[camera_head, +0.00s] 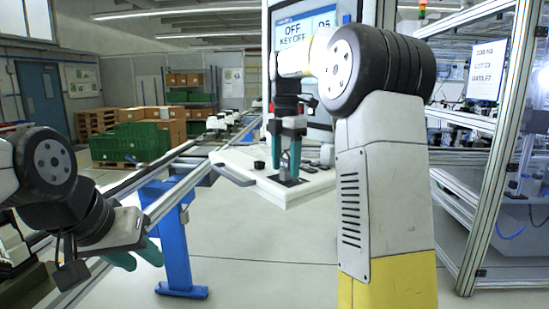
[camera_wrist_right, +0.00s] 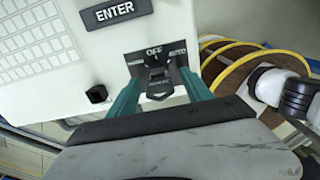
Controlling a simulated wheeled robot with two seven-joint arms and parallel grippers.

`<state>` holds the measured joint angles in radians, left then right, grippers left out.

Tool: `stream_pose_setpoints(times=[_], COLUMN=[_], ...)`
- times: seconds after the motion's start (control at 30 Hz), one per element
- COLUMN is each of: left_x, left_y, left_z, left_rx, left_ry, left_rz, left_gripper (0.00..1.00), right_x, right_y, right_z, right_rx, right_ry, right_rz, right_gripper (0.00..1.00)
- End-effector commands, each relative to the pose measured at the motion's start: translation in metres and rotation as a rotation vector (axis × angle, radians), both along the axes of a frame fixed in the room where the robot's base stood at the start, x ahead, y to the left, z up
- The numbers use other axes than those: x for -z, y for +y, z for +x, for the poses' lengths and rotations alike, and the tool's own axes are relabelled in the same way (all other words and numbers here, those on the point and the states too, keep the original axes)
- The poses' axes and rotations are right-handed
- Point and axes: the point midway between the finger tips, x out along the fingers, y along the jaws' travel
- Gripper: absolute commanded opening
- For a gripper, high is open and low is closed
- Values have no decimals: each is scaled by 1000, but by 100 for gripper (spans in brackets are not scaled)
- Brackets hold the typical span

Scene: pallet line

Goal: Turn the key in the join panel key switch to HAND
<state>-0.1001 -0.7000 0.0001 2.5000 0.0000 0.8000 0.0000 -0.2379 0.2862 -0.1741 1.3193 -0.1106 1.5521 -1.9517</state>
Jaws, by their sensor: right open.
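The join panel (camera_head: 262,182) is a white sloped console under a screen. In the right wrist view, its key switch (camera_wrist_right: 154,52) has a dark plate marked OFF at the top and AUTO at the right. A HAND label is not readable. The black key (camera_wrist_right: 160,87) sits in the switch. My right gripper (camera_head: 286,170) points down over the panel. In the wrist view, the right gripper's (camera_wrist_right: 158,76) teal fingers stand open on either side of the key, with gaps showing. My left gripper (camera_head: 138,258) hangs at the lower left, fingers apart, away from the panel.
The screen (camera_head: 291,30) reads OFF, KEY OFF. The panel also carries an ENTER label (camera_wrist_right: 115,11) and a black knob (camera_wrist_right: 97,94). A rail on a blue post (camera_head: 176,240) stands left, and a framed cell (camera_head: 490,170) right.

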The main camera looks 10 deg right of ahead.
Motion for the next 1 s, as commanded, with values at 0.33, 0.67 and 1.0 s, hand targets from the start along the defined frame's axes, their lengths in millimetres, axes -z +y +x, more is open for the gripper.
stream_pose_setpoints(times=[0.33, 0.67, 1.0], left_x=[0, 0, 0], left_y=[0, 0, 0], left_z=[0, 0, 0], left_rx=[0, 0, 0], left_ry=[0, 0, 0], left_rz=[0, 0, 0], left_gripper=[36, 36, 36], right_x=[0, 0, 0], right_y=[0, -1, 0], right_z=[0, 0, 0], right_rx=[0, -131, -685], right_ry=[0, 0, -1], right_rz=[0, 0, 1], right_gripper=[19, 0, 0])
